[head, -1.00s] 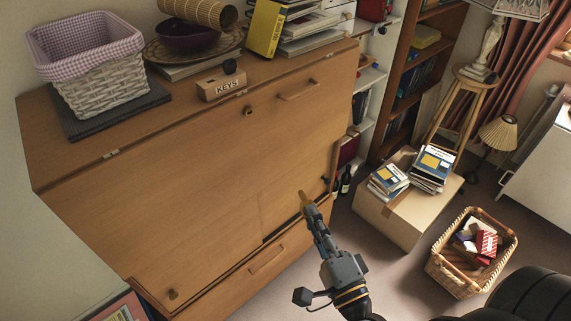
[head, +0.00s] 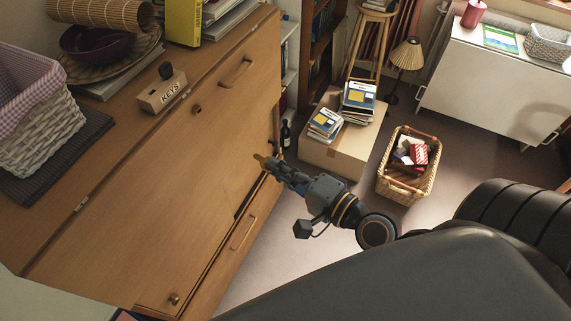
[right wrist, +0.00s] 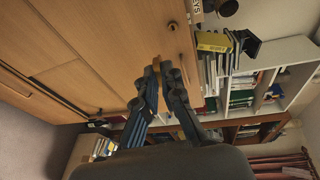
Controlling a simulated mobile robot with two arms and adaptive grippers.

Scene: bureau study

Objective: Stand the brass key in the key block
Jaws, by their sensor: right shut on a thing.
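The key block (head: 160,97) is a small wooden block marked KEYS, standing on top of the wooden bureau (head: 235,112). A dark rounded piece (head: 166,70) stands up from its top. Part of the block also shows at the top edge of the right wrist view (right wrist: 196,8). My right gripper (head: 270,165) is shut on the brass key (head: 260,158), whose tip pokes out past the fingertips. It is in front of the bureau, lower than the block and to its right. The key shows small between the fingers in the right wrist view (right wrist: 156,62). My left gripper is out of view.
A wicker basket with checked lining (head: 38,120), a purple bowl (head: 95,42) and a yellow book (head: 183,22) are on the bureau top near the block. A cardboard box with books (head: 325,157) and a wicker basket (head: 405,190) stand on the floor to the right.

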